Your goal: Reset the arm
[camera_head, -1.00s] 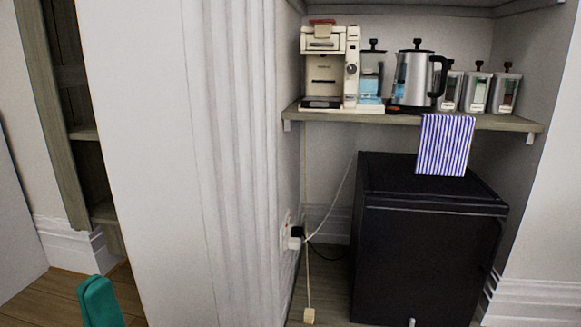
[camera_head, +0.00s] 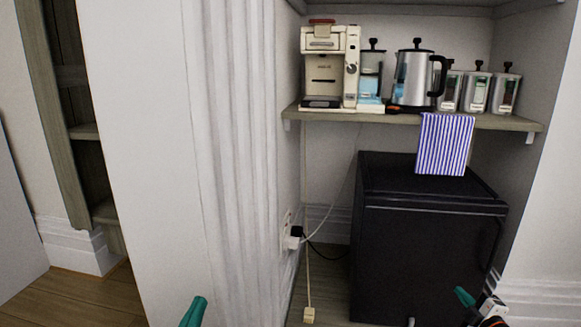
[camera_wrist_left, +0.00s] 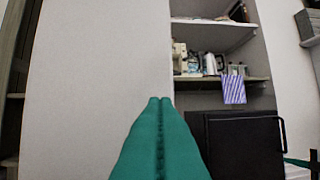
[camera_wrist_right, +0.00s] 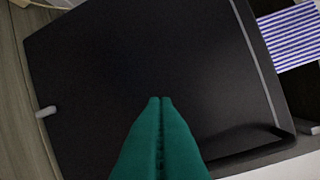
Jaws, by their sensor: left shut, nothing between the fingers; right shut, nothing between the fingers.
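My left gripper (camera_head: 196,308) shows only its teal fingertip at the bottom edge of the head view, in front of the white wall. In the left wrist view its teal fingers (camera_wrist_left: 160,102) are shut together with nothing between them. My right gripper (camera_head: 464,297) is at the lower right of the head view, in front of the black mini fridge (camera_head: 430,265). In the right wrist view its fingers (camera_wrist_right: 160,102) are shut and empty, with the fridge (camera_wrist_right: 140,60) filling most of the view behind them.
A wooden shelf (camera_head: 400,119) holds a coffee machine (camera_head: 322,75), a kettle (camera_head: 413,80) and several canisters (camera_head: 476,92). A striped cloth (camera_head: 445,145) hangs from it above the fridge. A fluted white wall (camera_head: 180,160) stands left of the alcove. A cord and plug (camera_head: 308,315) hang beside the fridge.

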